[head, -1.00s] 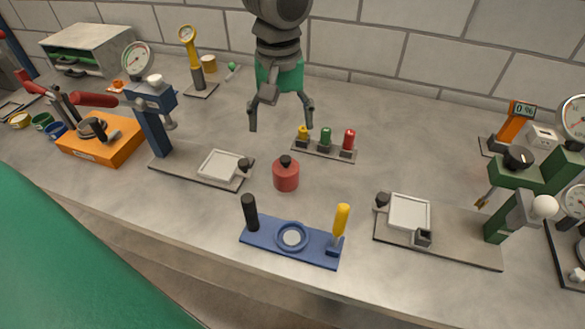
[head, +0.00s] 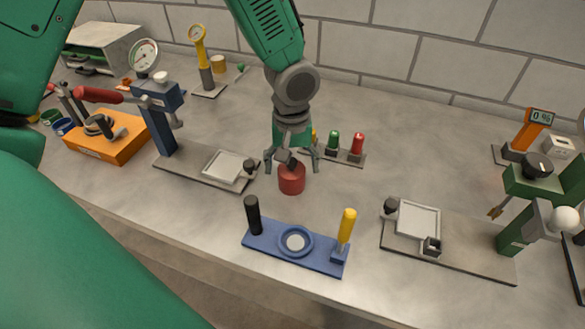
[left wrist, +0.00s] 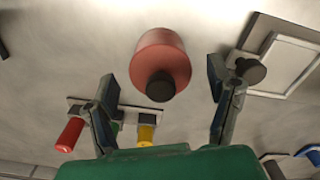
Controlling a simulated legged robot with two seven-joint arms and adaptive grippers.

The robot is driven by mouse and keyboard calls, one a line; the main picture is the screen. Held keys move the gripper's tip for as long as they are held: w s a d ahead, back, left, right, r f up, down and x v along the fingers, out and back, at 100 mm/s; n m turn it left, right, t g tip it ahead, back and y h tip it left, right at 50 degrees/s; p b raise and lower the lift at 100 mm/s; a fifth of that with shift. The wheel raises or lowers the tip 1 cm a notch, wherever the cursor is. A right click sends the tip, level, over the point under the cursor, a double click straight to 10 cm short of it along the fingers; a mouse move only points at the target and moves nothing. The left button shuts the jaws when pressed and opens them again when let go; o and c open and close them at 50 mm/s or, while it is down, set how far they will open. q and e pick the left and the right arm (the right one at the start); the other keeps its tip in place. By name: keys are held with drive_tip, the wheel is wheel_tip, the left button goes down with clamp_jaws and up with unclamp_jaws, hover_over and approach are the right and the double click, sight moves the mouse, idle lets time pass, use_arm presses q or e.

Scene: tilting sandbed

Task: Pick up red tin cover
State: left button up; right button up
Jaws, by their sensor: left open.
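The red tin cover (head: 292,182), a short red cylinder with a black knob, stands on the grey bench behind the blue plate. My left gripper (head: 291,167) is over it from behind, its open fingers pointing down on either side and partly hiding the top. In the left wrist view the cover (left wrist: 158,50) shows ahead, its black knob toward me. It lies between the lines of the two spread fingers (left wrist: 162,78), with gaps on both sides; I see no contact. My right gripper is not in view.
A rack with green and red knobbed pieces (head: 345,155) stands just behind the gripper. The blue plate (head: 322,262) with upright black and yellow handles is in front. Grey plates with white trays (head: 415,218) lie left and right. Bench is clear right of the cover.

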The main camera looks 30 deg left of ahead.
use_arm(q)
wheel_tip(320, 180, down, 2)
drive_tip(key=shift+w+f, duration=0.1)
drive_tip(key=shift+f, duration=0.05)
drive_tip(key=c, duration=1.1)
drive_tip(key=shift+c, duration=0.2)
